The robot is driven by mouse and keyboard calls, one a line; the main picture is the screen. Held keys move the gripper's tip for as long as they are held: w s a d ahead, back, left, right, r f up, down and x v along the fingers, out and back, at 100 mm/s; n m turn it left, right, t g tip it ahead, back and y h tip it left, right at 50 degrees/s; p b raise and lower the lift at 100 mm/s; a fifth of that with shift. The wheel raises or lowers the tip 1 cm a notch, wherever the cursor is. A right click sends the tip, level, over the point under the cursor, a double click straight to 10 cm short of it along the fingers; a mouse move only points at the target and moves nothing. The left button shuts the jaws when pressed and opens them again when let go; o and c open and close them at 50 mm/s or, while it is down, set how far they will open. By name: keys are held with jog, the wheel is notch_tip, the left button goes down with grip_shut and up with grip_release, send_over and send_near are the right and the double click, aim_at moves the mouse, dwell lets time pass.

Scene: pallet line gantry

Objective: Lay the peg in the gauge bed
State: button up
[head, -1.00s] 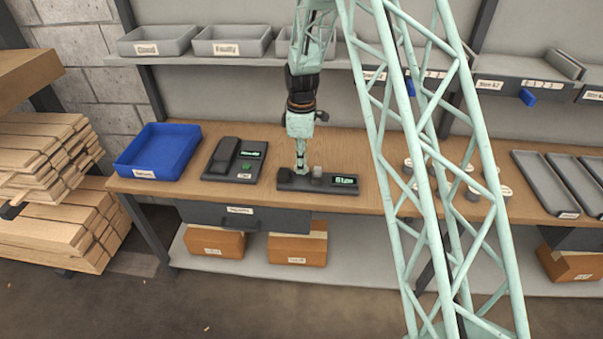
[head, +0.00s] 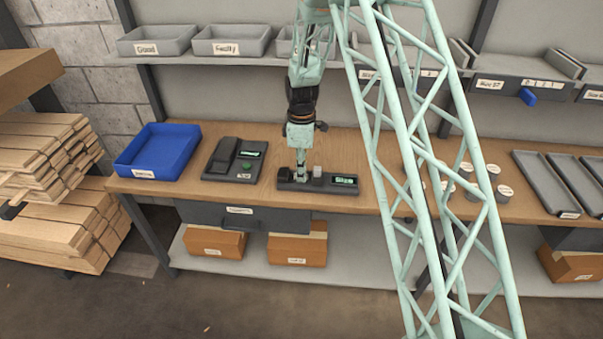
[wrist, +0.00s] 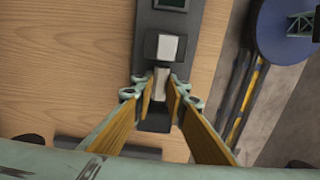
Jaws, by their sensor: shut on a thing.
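The gauge (head: 322,187) is a long dark block on the wooden bench, with a lit green "Size" display at its right end. A pale grey block (head: 317,171) stands up on its middle and also shows in the wrist view (wrist: 167,47). My gripper (head: 301,176) is down at the left part of the gauge. In the wrist view my gripper (wrist: 161,90) is shut on the peg (wrist: 161,79), a small pale grey piece lying just below the grey block. The fingers hide part of the peg and the bed; I cannot tell whether the peg touches the bed.
A second dark device (head: 223,172) with a green button stands left of the gauge, and a blue tray (head: 143,174) beyond it. Several round labelled pieces (head: 472,191) and long grey trays (head: 545,185) are at the right. Bare bench lies in front of the gauge's right side.

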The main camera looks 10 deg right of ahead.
jog(key=o, duration=0.9)
jog(key=shift+r, duration=0.1)
notch_tip(320, 180, up, 12)
jog(key=shift+p, duration=0.7)
jog(key=shift+r, duration=0.1)
dwell(0.4)
